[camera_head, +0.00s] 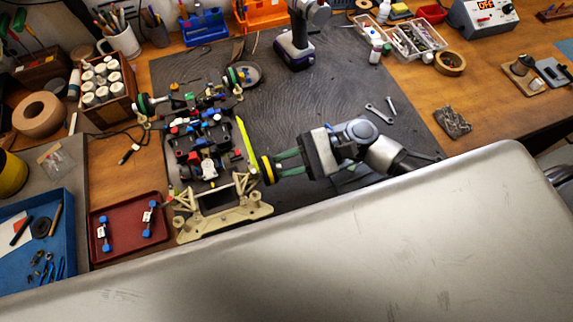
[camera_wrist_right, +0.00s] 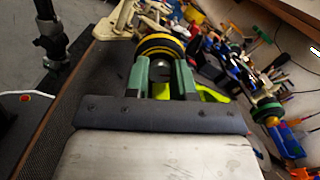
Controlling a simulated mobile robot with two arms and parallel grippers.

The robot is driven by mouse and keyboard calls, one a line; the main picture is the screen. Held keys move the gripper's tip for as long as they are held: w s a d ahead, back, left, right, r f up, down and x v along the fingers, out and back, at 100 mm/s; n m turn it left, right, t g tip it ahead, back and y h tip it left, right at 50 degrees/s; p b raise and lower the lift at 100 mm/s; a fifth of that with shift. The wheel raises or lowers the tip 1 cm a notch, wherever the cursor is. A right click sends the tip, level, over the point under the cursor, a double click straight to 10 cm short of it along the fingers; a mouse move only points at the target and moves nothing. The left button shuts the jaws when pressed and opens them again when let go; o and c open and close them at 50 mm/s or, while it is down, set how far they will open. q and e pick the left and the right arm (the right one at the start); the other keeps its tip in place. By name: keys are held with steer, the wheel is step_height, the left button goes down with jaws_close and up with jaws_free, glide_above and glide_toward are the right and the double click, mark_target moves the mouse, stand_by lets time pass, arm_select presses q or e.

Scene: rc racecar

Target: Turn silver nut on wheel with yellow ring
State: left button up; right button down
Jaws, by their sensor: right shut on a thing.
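The RC car (camera_head: 208,150) sits on the dark mat. Its wheel with the yellow ring (camera_head: 267,169) is at the near right corner, and the wheel also shows in the right wrist view (camera_wrist_right: 160,44), just beyond my fingertips. My right gripper (camera_head: 277,164) comes in from the right and points at the wheel's outer face. In the right wrist view, its green fingers (camera_wrist_right: 161,70) are closed around a small dark grey round part at the wheel's hub, where the silver nut (camera_wrist_right: 160,69) is. My left gripper is not in view.
A cordless drill (camera_head: 293,48) stands behind on the mat (camera_head: 330,75). A wrench (camera_head: 379,113) lies to the right. A red tray (camera_head: 128,225) and a blue tray (camera_head: 40,240) are at the left. The mat right of the drill is mostly clear.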

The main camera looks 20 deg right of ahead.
steer(key=shift+f+n+b, duration=0.25)
steer(key=shift+n+b, duration=0.5)
steer(key=shift+n, duration=0.25)
steer(key=n+b, duration=0.8)
steer(key=b, duration=0.1)
steer(key=shift+f+n, duration=0.1)
steer(key=shift+n, duration=0.2)
steer(key=shift+s+n+b, duration=0.1)
steer(key=shift+n+b, duration=1.1)
steer(key=shift+r, duration=0.2)
steer(key=c, duration=0.9)
jaws_free()
